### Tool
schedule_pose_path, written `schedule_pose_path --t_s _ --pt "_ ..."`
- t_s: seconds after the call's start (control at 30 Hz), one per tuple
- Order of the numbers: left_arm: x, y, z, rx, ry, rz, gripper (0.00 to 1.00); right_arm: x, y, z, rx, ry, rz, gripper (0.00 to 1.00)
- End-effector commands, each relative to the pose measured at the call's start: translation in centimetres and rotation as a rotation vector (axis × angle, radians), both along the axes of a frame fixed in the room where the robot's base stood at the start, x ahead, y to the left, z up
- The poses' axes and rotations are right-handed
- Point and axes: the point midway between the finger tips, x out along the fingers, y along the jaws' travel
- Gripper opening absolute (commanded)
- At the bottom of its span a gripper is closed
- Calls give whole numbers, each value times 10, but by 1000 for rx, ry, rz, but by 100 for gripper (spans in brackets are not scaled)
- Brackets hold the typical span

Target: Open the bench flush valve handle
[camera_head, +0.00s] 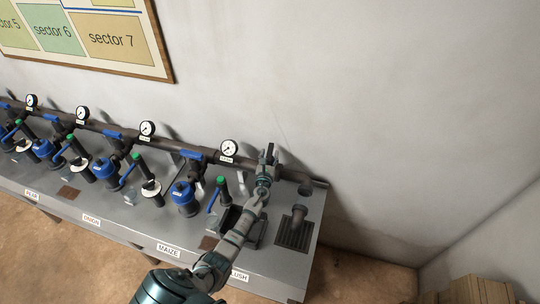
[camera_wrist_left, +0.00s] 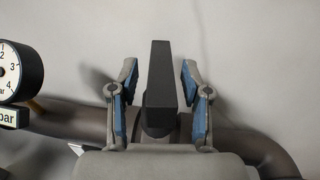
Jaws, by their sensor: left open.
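The flush valve handle (camera_wrist_left: 158,75) is a dark upright lever in the wrist view, rising from the grey pipe (camera_wrist_left: 260,145) behind it. My left gripper (camera_wrist_left: 158,98) is open, with one blue-padded finger on each side of the handle and a visible gap to each. In the head view my left gripper (camera_head: 268,155) is at the right end of the manifold, above the section labelled flush (camera_head: 240,276). There it covers most of the handle and its valve body. My right gripper is not in view.
A pressure gauge (camera_head: 229,147) stands just left of my gripper; a gauge (camera_wrist_left: 18,72) also shows at left in the wrist view. Blue-handled valves (camera_head: 193,154) and green-topped levers (camera_head: 221,181) line the bench (camera_head: 150,232).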

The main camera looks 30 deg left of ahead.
Motion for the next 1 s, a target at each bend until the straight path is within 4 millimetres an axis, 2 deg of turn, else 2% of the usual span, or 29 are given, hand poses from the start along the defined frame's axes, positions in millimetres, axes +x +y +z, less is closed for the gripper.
schedule_pose_path --t_s 0.13,0.43,0.47,0.6,0.63,0.67,1.0 --pt "12 5 -1 1 -1 1 48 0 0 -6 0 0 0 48" --pt "14 6 0 0 0 0 48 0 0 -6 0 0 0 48" --pt "14 6 0 0 0 0 45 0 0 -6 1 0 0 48" --pt "14 6 0 0 0 0 10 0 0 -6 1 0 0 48" --pt "14 6 0 0 0 0 3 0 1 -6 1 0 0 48" --pt "14 6 0 0 0 0 0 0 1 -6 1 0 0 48" --pt "14 5 0 -2 0 26 0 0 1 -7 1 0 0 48"
